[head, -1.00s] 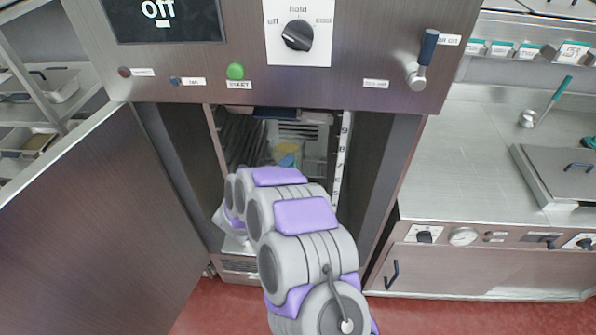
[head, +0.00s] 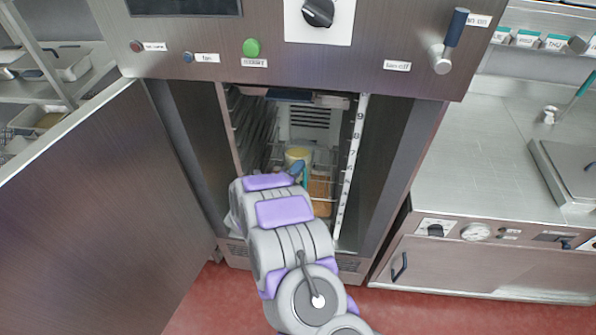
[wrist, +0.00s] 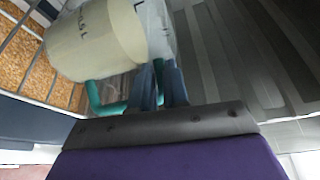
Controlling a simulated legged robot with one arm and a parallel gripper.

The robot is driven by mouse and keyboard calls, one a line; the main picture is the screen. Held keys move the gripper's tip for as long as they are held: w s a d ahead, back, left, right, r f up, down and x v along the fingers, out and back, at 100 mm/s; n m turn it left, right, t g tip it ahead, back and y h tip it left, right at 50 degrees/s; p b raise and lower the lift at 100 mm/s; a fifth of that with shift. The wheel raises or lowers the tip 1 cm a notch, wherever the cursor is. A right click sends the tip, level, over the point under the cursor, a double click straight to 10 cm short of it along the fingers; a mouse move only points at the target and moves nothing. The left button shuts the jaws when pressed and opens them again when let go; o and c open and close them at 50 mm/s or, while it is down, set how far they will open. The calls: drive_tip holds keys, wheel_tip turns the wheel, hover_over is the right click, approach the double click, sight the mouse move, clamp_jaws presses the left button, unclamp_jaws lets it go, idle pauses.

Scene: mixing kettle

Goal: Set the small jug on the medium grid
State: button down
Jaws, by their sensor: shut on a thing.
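The small jug (head: 299,155) is pale yellow and sits inside the open cabinet in the head view. In the wrist view the jug (wrist: 95,40) shows close up at upper left, tilted in the picture, with dark lettering and a teal handle. My gripper (wrist: 165,72) has its blue-grey fingers closed at the handle, beside the jug's body. In the head view my gripper (head: 298,168) is small, just in front of the jug. Wire racks (head: 322,157) show inside the cabinet around the jug. I cannot tell which is the medium grid, or whether the jug touches one.
A brown grainy load (head: 320,186) lies right of my gripper inside the cabinet. A numbered strip (head: 351,150) runs down the opening's right edge. The open door (head: 95,215) stands at left. A steel counter (head: 470,150) is at right, and red floor (head: 420,315) lies below.

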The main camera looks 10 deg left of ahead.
drive_tip(key=shift+a+f, duration=0.2)
drive_tip(key=shift+a, duration=0.55)
drive_tip(key=c, duration=1.6)
unclamp_jaws()
drive_tip(key=o, duration=0.5)
drive_tip(key=shift+d+r, duration=0.1)
drive_tip(key=shift+d, duration=0.85)
drive_tip(key=v, duration=0.6)
drive_tip(key=a+p+v, duration=0.1)
drive_tip(key=v, duration=0.5)
drive_tip(key=shift+s+a, duration=0.1)
drive_tip(key=shift+a, duration=0.05)
